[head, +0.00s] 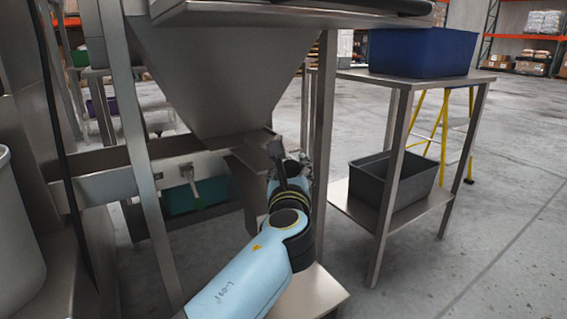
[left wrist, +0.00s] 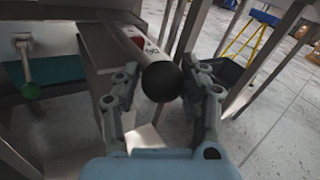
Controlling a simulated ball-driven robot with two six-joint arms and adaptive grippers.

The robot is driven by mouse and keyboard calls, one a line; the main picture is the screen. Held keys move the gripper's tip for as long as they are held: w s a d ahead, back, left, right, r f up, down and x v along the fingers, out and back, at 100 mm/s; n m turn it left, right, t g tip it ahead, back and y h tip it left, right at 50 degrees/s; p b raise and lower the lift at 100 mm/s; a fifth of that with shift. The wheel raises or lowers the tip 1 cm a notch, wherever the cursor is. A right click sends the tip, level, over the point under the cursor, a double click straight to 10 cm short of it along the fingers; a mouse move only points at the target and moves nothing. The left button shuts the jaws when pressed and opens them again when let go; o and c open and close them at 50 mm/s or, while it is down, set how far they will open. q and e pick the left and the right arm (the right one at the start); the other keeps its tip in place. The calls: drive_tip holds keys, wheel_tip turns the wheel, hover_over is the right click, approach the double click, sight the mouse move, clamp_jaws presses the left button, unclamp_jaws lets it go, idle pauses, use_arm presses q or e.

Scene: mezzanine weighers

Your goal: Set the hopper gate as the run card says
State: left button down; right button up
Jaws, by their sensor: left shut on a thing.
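The steel hopper (head: 222,75) narrows down to an outlet under the bench. A slide plate (head: 262,152) sticks out below the outlet. In the head view my left gripper (head: 290,168) is below and right of the outlet, and the knob is hard to make out. No run card is identifiable.
A green-tipped lever (head: 192,188) hangs left of the outlet, near a teal bin (head: 180,200). A steel table (head: 400,80) at right bears a blue bin (head: 420,50), with a grey bin (head: 385,180) on its lower shelf. Frame legs (head: 322,130) stand close to my gripper.

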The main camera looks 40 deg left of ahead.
use_arm(q)
drive_tip(key=shift+d+r, duration=0.1)
drive_tip(key=shift+d, duration=0.15)
drive_tip(key=c, duration=1)
unclamp_jaws()
drive_tip(key=shift+w+d, duration=0.1)
drive_tip(key=shift+o, duration=1)
drive_tip(key=shift+d, duration=0.15)
drive_tip(key=shift+r, duration=0.2)
wheel_tip(320, 180, up, 10)
drive_tip(key=shift+f, duration=0.25)
use_arm(e)
drive_tip(key=shift+w, duration=0.15)
use_arm(q)
drive_tip(key=shift+f, duration=0.1)
use_arm(e)
drive_tip(key=shift+d, duration=0.1)
